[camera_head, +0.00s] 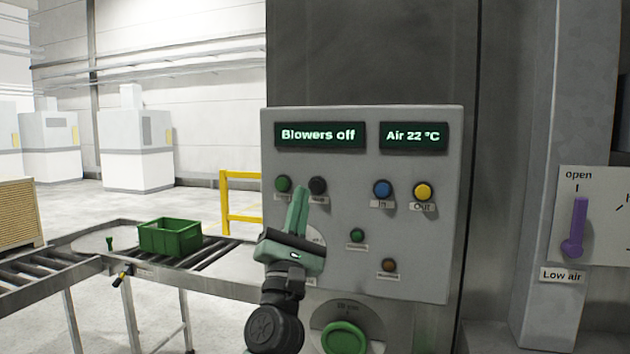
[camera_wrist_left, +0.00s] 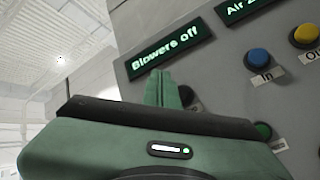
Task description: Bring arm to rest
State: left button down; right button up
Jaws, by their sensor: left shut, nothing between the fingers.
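My left gripper (camera_head: 300,208) is shut and empty, its green fingers pointing up in front of the grey control panel (camera_head: 430,265). In the head view its fingertips are just below and between the green button (camera_head: 283,183) and the black button (camera_head: 317,185). In the left wrist view the closed fingers (camera_wrist_left: 162,88) stand below the "Blowers off" display (camera_wrist_left: 168,50) and partly cover the black button (camera_wrist_left: 187,95). I cannot tell whether the fingertips touch the panel. My right gripper is in neither view.
The panel also has a blue button (camera_head: 382,190), a yellow button (camera_head: 422,191) and a green knob (camera_head: 344,339) low down. A purple lever (camera_head: 577,228) points up to "open" at right. A green crate (camera_head: 170,238) stands on the roller conveyor (camera_head: 60,278) at left, before a yellow rail (camera_head: 240,174).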

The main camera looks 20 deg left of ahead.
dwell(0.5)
